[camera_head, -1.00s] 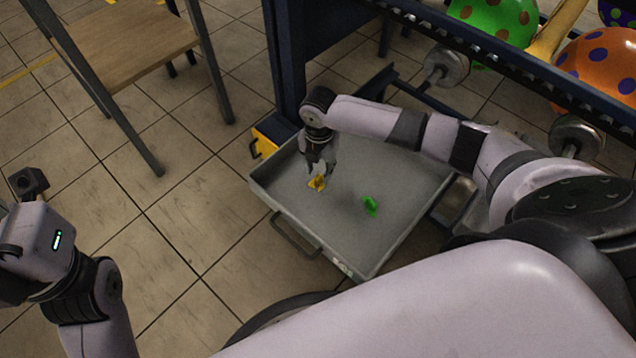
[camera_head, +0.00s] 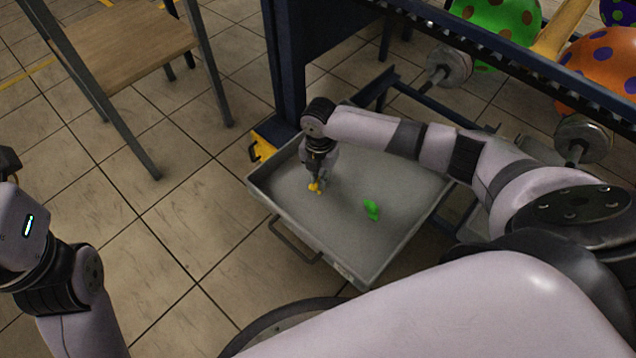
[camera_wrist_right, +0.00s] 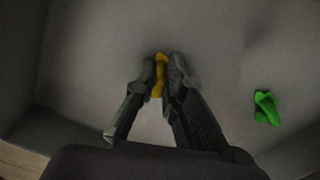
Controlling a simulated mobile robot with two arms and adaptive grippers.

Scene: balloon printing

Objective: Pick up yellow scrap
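The yellow scrap (camera_head: 315,187) is a small crumpled piece in the grey metal tray (camera_head: 352,272). My right gripper (camera_head: 317,181) points down into the tray right at the scrap. In the right wrist view the yellow scrap (camera_wrist_right: 159,78) lies between the two fingertips of my right gripper (camera_wrist_right: 159,72). The fingers are close together on either side of it, and it looks pinched between them. Whether the scrap is off the tray floor I cannot tell. My left arm is at the left edge of the head view; its gripper fingers are not seen.
A green scrap (camera_head: 371,209) lies in the tray to the right; it also shows in the right wrist view (camera_wrist_right: 266,107). A dark blue frame (camera_head: 285,65) stands behind the tray. A wooden-topped table (camera_head: 128,42) is at the upper left. The tiled floor left of the tray is clear.

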